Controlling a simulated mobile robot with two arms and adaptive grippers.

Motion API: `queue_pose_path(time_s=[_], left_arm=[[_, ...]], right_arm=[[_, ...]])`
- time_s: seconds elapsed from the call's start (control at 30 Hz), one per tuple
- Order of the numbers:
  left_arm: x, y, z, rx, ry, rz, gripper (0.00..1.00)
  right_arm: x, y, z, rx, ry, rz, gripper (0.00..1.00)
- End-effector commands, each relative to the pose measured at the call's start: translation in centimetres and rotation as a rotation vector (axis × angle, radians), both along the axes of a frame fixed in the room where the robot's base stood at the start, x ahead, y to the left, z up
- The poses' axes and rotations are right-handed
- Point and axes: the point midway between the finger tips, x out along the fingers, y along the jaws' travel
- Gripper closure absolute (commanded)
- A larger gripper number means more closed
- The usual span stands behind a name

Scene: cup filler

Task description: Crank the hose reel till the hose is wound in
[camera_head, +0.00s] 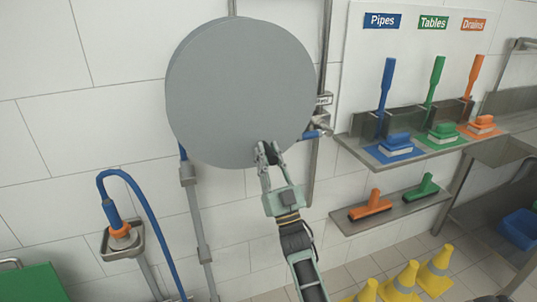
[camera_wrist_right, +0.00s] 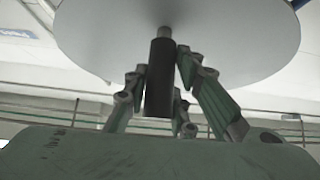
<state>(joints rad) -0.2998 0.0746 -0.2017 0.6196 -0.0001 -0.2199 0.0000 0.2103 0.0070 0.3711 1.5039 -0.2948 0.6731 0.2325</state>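The hose reel (camera_head: 235,85) shows as a large flat grey disc on the white tiled wall; in the right wrist view its face (camera_wrist_right: 215,30) fills the top. A dark crank handle (camera_wrist_right: 159,80) sticks out from the disc, near its lower edge in the head view. My right gripper (camera_head: 268,150) has its fingers on both sides of this handle and appears closed on it. The blue hose (camera_head: 152,215) loops beside a holder at lower left, where a blue and orange nozzle (camera_head: 116,222) sits. A short blue piece shows under the disc's left edge. My left gripper is out of view.
A grey pipe (camera_head: 197,225) runs down below the reel. A valve with a blue lever (camera_head: 313,134) is right of the disc. Shelves with brushes (camera_head: 395,150) and squeegees (camera_head: 372,205) are at right. Yellow cones (camera_head: 405,278) stand on the floor, lower right.

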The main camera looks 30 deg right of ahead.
Motion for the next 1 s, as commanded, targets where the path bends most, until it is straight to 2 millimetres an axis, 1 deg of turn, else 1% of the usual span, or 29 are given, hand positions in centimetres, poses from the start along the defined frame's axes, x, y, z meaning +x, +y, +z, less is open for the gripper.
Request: queue_pose_path(time_s=[0.03, 0.2, 0.23, 0.57, 0.67, 0.8, 0.9, 1.0], left_arm=[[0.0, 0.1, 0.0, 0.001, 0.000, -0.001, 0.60], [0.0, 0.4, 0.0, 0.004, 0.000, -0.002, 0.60], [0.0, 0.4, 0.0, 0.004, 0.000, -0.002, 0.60], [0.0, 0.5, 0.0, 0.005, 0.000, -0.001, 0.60], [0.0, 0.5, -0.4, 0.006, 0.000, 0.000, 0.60], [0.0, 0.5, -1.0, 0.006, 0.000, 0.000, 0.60], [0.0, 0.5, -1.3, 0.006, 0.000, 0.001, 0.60], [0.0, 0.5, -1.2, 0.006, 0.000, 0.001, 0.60]], right_arm=[[0.0, 0.0, 0.0, 0.000, 0.000, 0.000, 0.84], [0.0, 0.0, 0.0, 0.000, 0.000, 0.000, 0.99], [0.0, 0.0, 0.0, 0.000, 0.000, 0.000, 1.00], [0.0, 0.0, -0.1, 0.003, -0.001, -0.001, 1.00], [0.1, 0.7, -0.3, 0.047, -0.012, 0.001, 1.00], [0.5, 2.1, -0.6, 0.133, -0.033, 0.001, 1.00], [0.7, 3.1, -0.5, 0.133, -0.034, 0.000, 1.00], [0.8, 3.4, -0.4, 0.130, -0.032, -0.001, 1.00]])
